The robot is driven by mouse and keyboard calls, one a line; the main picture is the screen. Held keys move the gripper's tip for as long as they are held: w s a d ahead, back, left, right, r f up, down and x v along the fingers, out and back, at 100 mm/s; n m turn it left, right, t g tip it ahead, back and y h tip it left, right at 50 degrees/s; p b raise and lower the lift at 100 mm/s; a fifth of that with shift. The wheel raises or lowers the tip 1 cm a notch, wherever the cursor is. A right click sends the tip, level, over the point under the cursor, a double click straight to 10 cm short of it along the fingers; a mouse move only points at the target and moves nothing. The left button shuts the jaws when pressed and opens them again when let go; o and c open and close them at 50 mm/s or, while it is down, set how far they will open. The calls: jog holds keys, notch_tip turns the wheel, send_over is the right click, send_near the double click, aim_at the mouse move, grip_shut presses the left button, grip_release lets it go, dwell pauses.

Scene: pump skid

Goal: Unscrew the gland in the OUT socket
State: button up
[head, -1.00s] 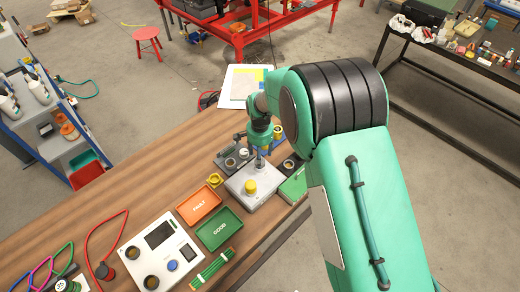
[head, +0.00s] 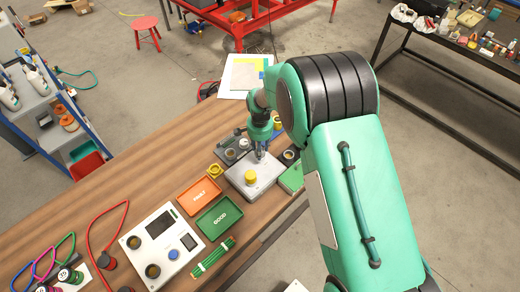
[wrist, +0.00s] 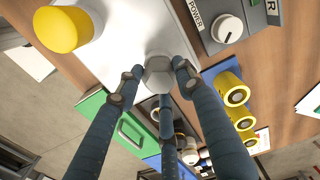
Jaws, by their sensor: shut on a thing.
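A pale grey gland (wrist: 158,75) stands on the white box (head: 266,187), seen between my fingers in the wrist view. My three-fingered gripper (head: 261,154) is shut on it from above; in the wrist view the fingertips (wrist: 157,84) close around its sides. I cannot read an OUT label, and the socket under the gland is hidden. A yellow cap (head: 250,176) sits on the same box, apart from my gripper; it also shows in the wrist view (wrist: 62,29).
An orange FAULT tray (head: 199,194) and a green GOOD tray (head: 219,217) lie left of the box. A grey unit with a POWER knob (wrist: 227,28) and a blue holder with yellow rings (wrist: 235,95) stand close to the gripper. A green case (head: 291,178) is beside the box.

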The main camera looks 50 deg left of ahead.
jog(key=o, duration=0.6)
jog(key=shift+c, duration=0.2)
jog(key=c, duration=0.5)
jog(key=shift+n+b, duration=0.3)
jog(key=shift+n, duration=2)
jog(key=shift+c, duration=0.2)
jog(key=shift+n, duration=0.3)
jog(key=n, duration=0.4)
jog(key=shift+b, duration=0.3)
jog(key=o, duration=1.2)
